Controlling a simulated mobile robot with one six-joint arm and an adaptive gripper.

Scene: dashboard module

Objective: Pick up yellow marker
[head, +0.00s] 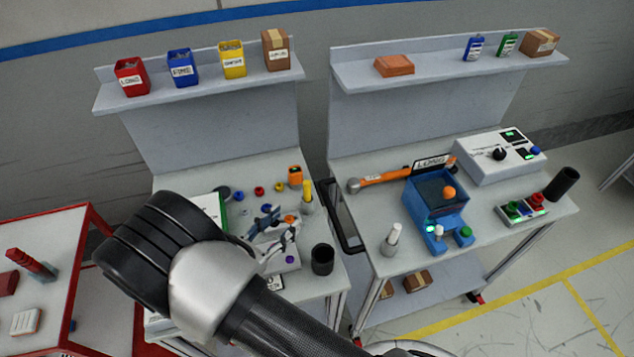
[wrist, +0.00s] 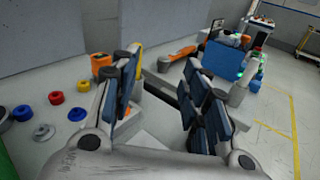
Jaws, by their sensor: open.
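My gripper (head: 277,225) is over the left workbench, to the left of and nearer than the marker. In the wrist view my gripper (wrist: 160,88) has its fingers wide apart with nothing between them.
An orange device (head: 295,175) stands close behind the marker. Small coloured rings and knobs lie to the left. A black cup (head: 322,259) stands near the front edge.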

